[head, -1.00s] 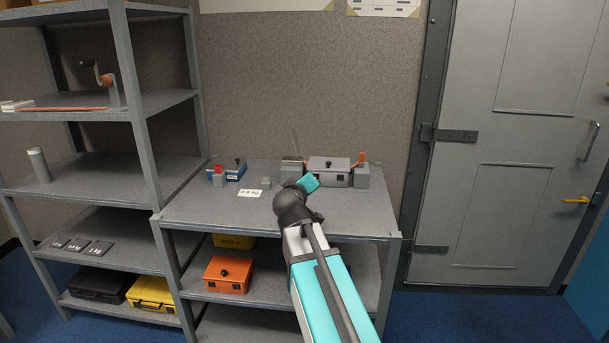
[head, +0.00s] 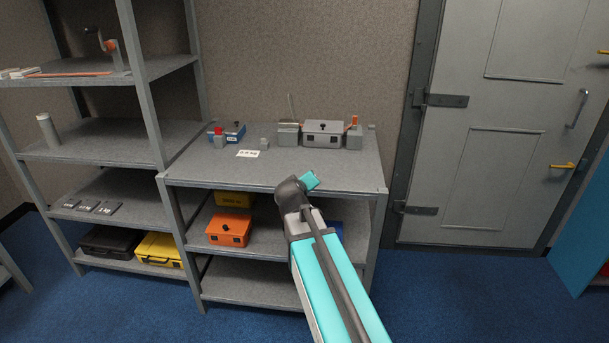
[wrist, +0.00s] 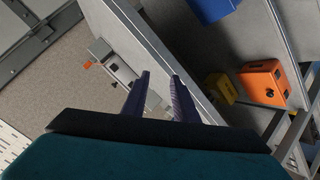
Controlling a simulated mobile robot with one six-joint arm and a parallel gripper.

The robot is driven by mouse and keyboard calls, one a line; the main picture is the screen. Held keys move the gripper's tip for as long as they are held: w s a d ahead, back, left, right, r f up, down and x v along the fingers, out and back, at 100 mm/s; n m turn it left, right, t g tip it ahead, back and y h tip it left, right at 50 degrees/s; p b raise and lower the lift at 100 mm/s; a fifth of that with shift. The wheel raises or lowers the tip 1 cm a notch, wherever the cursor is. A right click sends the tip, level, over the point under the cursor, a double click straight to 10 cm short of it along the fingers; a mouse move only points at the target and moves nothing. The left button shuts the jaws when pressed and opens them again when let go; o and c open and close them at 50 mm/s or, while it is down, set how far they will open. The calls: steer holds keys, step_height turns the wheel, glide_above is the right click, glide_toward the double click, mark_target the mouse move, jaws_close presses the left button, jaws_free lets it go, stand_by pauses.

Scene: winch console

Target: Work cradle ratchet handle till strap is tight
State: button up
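A grey case (head: 323,133) sits at the back right of the bench top. Beside it are a grey block with an upright orange handle (head: 354,121) on the right and a grey block with a thin upright lever (head: 289,133) on the left. I cannot make out a strap or its tension. The orange handle also shows in the wrist view (wrist: 88,64). My gripper (wrist: 159,84) has its fingers apart with nothing held between them. In the head view its fingers are hidden behind my wrist, which overlaps the bench's front edge, apart from the handle.
The bench top (head: 210,172) is mostly clear in front. A blue tray (head: 236,135), a block with a red button (head: 219,139) and a white label (head: 248,154) lie at its left. An orange case (head: 229,229) is on the shelf below. Tall shelving (head: 140,85) stands left.

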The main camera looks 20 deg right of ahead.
steer(key=s+a+f+g+y+b, duration=0.15)
steer(key=s+f, duration=0.45)
steer(key=f, duration=0.6)
steer(key=s+a+f+m+g+b, duration=0.1)
steer(key=s+a+f+g, duration=0.15)
steer(key=s+f, duration=0.7)
steer(key=s+a+f+g+y+b, duration=0.1)
steer(key=s+f+g, duration=0.15)
steer(key=f, duration=1.35)
steer(key=s+a+f+g+y+b, duration=0.1)
steer(key=s+a+f+g, duration=0.1)
steer(key=s+f, duration=0.5)
steer(key=s+a+f+m+g+y+b, duration=0.1)
steer(key=s+a+f+g, duration=0.2)
steer(key=s+f, duration=0.5)
steer(key=s+a+f+g+y+b, duration=0.1)
steer(key=s+f+g, duration=0.3)
steer(key=s, duration=1.2)
step_height(320, 180, down, 3)
steer(key=shift+s+a+f+b, duration=0.25)
steer(key=shift+a+b, duration=0.2)
steer(key=shift+a, duration=0.3)
